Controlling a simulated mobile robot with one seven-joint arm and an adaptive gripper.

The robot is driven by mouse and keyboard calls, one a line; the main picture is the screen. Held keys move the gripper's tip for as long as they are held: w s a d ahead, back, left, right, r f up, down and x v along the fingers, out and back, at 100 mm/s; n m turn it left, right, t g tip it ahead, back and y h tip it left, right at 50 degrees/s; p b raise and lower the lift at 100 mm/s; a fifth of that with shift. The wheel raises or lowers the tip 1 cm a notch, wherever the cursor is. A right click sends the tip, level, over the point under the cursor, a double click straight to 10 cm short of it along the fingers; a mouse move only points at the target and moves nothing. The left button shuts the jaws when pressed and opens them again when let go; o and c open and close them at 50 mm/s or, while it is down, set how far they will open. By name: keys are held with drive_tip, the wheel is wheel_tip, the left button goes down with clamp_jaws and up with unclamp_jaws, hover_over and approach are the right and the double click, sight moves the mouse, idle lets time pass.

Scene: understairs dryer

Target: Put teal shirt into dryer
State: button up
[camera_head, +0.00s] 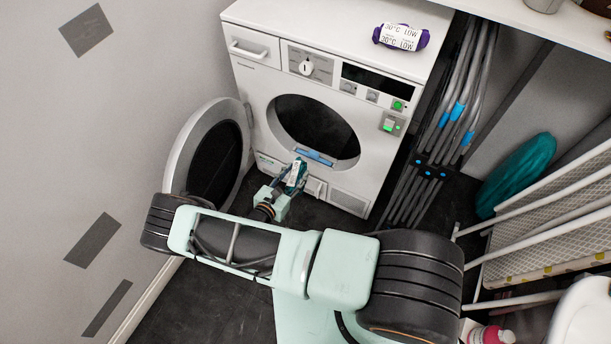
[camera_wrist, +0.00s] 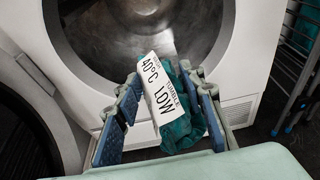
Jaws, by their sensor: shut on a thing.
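The teal shirt (camera_wrist: 186,129) is a rolled bundle with a white label reading 40°C LOW. My gripper (camera_wrist: 160,105) is shut on it, with a blue-padded finger on each side. In the head view the shirt (camera_head: 297,173) and my gripper (camera_head: 293,178) are just in front of the dryer (camera_head: 352,96), at the lower edge of its round opening (camera_head: 314,124). The dryer door (camera_head: 212,155) is swung wide open to the left. In the wrist view the metal drum (camera_wrist: 140,35) lies straight ahead, and the part of it I see looks empty.
A purple bundle (camera_head: 401,37) with a label reading 20°C LOW lies on the dryer top. Folded grey poles (camera_head: 445,125) stand right of the dryer.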

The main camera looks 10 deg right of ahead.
drive_tip(key=r+b+x, duration=0.2)
drive_tip(key=x, duration=1.3)
drive_tip(key=shift+w+d+r+b, duration=0.2)
drive_tip(key=shift+w+b, duration=0.1)
drive_tip(key=shift+b, duration=0.1)
drive_tip(key=b+x, duration=0.3)
drive_tip(key=x, duration=0.2)
drive_tip(key=r+b+x, duration=0.1)
drive_tip(key=b+x, duration=0.2)
drive_tip(key=x, duration=0.3)
drive_tip(key=b+x, duration=0.4)
drive_tip(key=x, duration=0.2)
drive_tip(key=shift+w+r, duration=0.1)
drive_tip(key=shift+w, duration=0.15)
drive_tip(key=shift+c, duration=0.2)
drive_tip(key=shift+w+d+r+b, duration=0.15)
drive_tip(key=shift+w+d+b, duration=0.35)
drive_tip(key=shift+w, duration=0.2)
wheel_tip(320, 180, down, 7)
drive_tip(key=b, duration=0.4)
drive_tip(key=o, duration=1.3)
drive_tip(key=shift+o, duration=0.2)
drive_tip(key=shift+s, duration=0.1)
